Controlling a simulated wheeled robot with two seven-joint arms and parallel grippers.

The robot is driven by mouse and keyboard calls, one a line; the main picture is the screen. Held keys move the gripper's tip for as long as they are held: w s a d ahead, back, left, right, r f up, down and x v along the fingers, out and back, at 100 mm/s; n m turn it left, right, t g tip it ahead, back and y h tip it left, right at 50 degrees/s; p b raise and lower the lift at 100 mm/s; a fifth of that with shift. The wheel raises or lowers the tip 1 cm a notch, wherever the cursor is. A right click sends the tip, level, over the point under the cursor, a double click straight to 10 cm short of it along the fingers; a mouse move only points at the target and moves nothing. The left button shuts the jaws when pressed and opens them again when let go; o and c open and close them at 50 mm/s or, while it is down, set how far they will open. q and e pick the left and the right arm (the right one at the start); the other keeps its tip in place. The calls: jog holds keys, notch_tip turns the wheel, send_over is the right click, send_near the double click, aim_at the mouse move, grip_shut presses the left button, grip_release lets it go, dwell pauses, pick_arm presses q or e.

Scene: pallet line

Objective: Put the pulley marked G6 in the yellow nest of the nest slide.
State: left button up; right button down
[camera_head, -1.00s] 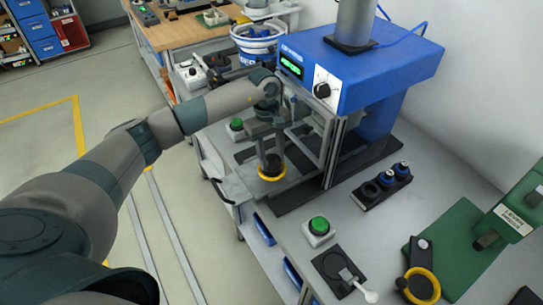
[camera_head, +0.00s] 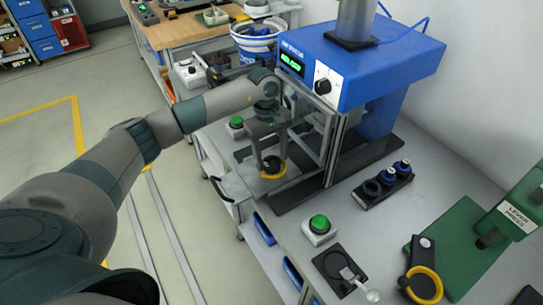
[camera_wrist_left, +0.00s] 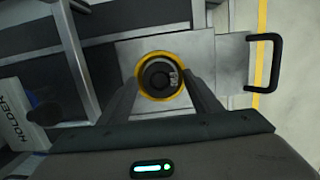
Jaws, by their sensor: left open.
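A dark round pulley (camera_wrist_left: 157,78) sits inside the yellow nest (camera_wrist_left: 142,91) on the grey metal plate of the nest slide (camera_wrist_left: 225,62). A small pale mark shows on the pulley's top, too small to read for sure. My left gripper (camera_wrist_left: 164,90) is open, its two fingers pointing down with the pulley between them. In the head view the left gripper (camera_head: 270,155) stands directly over the yellow nest (camera_head: 281,173) in front of the blue press. The slide's black handle (camera_wrist_left: 273,63) is in the wrist view. My right gripper is not in view.
The blue press (camera_head: 365,70) stands close behind my left gripper. A black holder (camera_head: 366,199) with dark and blue-topped parts lies to the right. A green button (camera_head: 318,224), a black fixture (camera_head: 335,266) and a green machine (camera_head: 460,245) are nearer the front.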

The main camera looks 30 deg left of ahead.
aim_at(269, 157)
pick_arm(q)
jog(key=shift+r, duration=0.1)
jog(key=shift+r+p, duration=0.55)
jog(key=shift+p, duration=0.3)
jog(key=shift+w+r, duration=0.1)
jog(key=shift+r, duration=0.05)
notch_tip(269, 157, up, 12)
jog(key=a+b, duration=0.1)
jog(key=b, duration=0.4)
jog(key=shift+w+a+f, duration=0.25)
jog(key=shift+w+a, duration=0.05)
jog(key=shift+w, duration=0.1)
